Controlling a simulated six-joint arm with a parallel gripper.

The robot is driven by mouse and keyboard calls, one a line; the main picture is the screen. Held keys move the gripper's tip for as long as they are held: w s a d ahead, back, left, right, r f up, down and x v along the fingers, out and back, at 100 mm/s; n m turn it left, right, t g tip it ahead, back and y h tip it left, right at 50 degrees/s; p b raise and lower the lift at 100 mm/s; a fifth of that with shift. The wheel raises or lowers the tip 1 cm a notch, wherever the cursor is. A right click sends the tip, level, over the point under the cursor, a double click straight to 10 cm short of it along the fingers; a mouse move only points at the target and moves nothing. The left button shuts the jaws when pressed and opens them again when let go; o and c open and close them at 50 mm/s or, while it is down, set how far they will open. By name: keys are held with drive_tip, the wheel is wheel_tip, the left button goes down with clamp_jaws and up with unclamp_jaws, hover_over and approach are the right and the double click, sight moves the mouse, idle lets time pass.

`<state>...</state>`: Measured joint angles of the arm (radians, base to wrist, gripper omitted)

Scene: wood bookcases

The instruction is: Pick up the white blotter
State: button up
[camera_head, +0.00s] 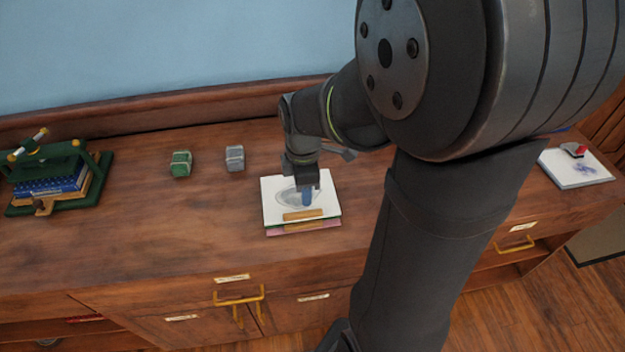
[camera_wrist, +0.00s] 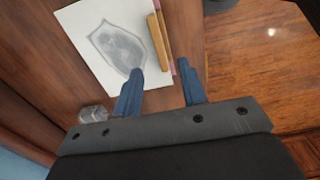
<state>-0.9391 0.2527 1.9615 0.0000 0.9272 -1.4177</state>
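A white sheet, which I take as the white blotter (camera_head: 284,199), lies on the wooden counter. It bears a grey shield-shaped picture, and a short wooden bar (camera_head: 303,215) lies along its front edge. Green and pink edges show beneath it, as in a stack. The white blotter (camera_wrist: 98,42) also fills the upper left of the wrist view, with the wooden bar (camera_wrist: 157,40) near its right edge. My gripper (camera_wrist: 160,72) is open, blue fingers apart and empty. One finger overlaps the sheet; the other appears beyond its edge. In the head view my gripper (camera_head: 307,196) is over the sheet; contact is unclear.
A grey block (camera_head: 235,158) and a green block (camera_head: 181,163) stand left of the sheet. A green press (camera_head: 60,180) with books is far left. A white pad (camera_head: 577,168) with a red-topped object is far right.

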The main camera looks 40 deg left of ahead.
sight(303, 212)
wheel_tip(303, 212, down, 4)
drive_tip(key=shift+r, duration=0.15)
drive_tip(key=shift+s+a+f, duration=0.1)
drive_tip(key=shift+a+f, duration=0.1)
drive_tip(key=shift+f, duration=1.1)
drive_tip(key=shift+a+f, duration=0.15)
drive_tip(key=shift+f, duration=1.1)
clamp_jaws()
